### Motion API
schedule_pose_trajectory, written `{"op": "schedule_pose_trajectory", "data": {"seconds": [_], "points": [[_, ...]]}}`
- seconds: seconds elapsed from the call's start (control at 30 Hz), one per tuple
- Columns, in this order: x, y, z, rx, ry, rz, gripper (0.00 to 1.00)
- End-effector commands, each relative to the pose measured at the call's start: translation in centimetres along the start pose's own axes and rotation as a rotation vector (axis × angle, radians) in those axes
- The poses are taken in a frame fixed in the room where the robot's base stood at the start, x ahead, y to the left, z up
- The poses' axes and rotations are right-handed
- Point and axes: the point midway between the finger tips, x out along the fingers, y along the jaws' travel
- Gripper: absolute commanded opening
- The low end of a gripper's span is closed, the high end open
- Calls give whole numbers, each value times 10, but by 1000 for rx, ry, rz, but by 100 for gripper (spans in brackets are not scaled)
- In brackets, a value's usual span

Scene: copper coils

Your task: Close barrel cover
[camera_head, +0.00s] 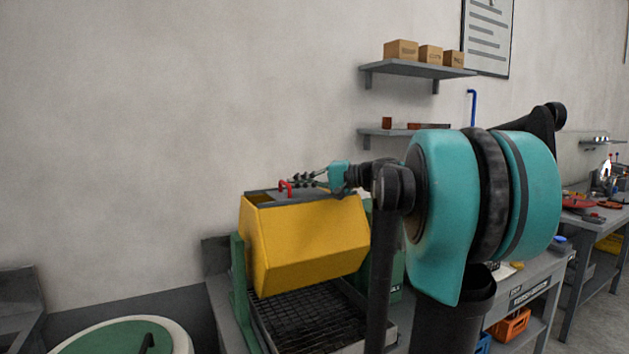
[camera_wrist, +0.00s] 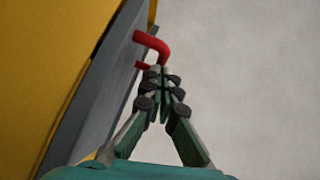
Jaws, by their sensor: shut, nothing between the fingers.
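The yellow barrel (camera_head: 305,240) is faceted and sits in a green frame above a dark grate. Its grey cover (camera_head: 262,197) lies along the top, and I cannot tell whether it is fully seated. A red handle (camera_head: 286,188) stands up from the cover. In the wrist view the grey cover (camera_wrist: 88,98) runs along the yellow barrel (camera_wrist: 50,50), with the bent red handle (camera_wrist: 153,43) at its edge. My gripper (camera_head: 293,181) is at the handle, fingers shut and empty. In the wrist view its fingertips (camera_wrist: 160,73) meet at the handle's near end; contact is unclear.
Wall shelves (camera_head: 420,69) with boxes are above and behind my arm. A workbench (camera_head: 540,285) with an orange crate (camera_head: 510,325) is at right. A round green-topped container (camera_head: 115,338) is at lower left. The space above the barrel's left side is clear.

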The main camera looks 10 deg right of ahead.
Motion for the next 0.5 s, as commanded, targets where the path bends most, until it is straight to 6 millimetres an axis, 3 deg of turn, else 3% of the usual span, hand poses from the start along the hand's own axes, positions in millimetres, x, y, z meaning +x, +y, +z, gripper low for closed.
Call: {"op": "schedule_pose_trajectory", "data": {"seconds": [0.2, 0.5], "points": [[36, -10, 37, 0, -5, 0, 0], [50, -14, 51, 0, -1, 0, 0]]}}
